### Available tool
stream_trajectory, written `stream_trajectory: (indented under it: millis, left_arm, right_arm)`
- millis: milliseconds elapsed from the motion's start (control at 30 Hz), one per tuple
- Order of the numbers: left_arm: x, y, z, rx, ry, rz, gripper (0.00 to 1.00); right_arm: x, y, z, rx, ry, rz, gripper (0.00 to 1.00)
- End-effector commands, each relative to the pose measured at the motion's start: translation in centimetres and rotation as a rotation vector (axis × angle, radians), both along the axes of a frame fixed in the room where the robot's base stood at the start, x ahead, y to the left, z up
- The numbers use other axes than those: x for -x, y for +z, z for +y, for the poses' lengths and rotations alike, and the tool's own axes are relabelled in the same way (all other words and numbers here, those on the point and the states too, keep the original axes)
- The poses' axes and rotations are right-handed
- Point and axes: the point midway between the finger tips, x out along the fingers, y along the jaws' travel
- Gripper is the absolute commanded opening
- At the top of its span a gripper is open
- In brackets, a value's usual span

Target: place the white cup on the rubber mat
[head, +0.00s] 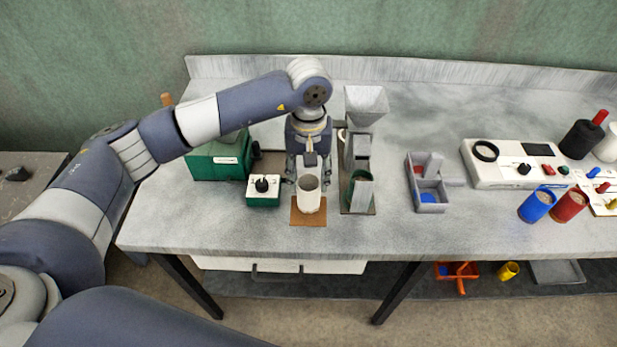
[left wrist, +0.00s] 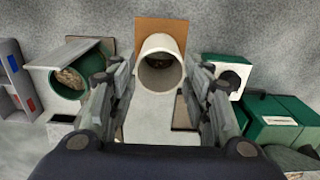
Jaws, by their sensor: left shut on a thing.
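The white cup (head: 309,198) stands upright at the front middle of the table. It also shows in the left wrist view (left wrist: 161,47), its open mouth facing the camera. I cannot tell whether the cup's base touches the mat. My left gripper (head: 309,179) comes from behind the cup and is shut on it, one finger on each side. My right gripper is not in view.
A green box with a black knob (head: 262,198) stands close left of the mat. A grey dispenser with a green cup (head: 360,190) stands close right. Farther right are a grey divided tray (head: 430,195), a white control panel (head: 500,175), and blue (head: 536,206) and red (head: 570,205) cups.

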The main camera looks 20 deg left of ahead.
Motion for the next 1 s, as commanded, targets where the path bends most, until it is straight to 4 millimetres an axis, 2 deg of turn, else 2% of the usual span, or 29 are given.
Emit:
stream_trajectory:
  millis: [33,100,233,400,433,500,867,1000]
  left_arm:
    - [0.3,-0.5,0.0,-0.002,0.000,0.009,0.00]
    - [0.2,-1.5,0.0,-0.001,0.001,0.008,0.00]
    - [0.1,-2.4,0.0,0.000,0.000,0.003,0.00]
    - [0.1,-2.5,0.0,-0.001,0.000,0.001,0.00]
    - [0.1,-2.5,0.0,0.000,0.000,0.002,0.52]
    - [0.1,-2.5,0.0,0.000,0.000,0.002,0.65]
    - [0.1,-2.4,0.0,0.000,0.000,0.001,0.65]
    - [0.0,-1.2,0.0,0.000,0.000,-0.002,0.65]
  right_arm:
    - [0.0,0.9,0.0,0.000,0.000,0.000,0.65]
    - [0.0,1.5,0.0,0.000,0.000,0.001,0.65]
    - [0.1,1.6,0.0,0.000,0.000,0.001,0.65]
    - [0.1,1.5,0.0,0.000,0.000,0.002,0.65]
    - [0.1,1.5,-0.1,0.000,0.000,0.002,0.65]
    - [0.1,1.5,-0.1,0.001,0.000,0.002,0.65]
    - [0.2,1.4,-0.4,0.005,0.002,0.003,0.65]
    - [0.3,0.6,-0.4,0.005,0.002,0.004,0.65]
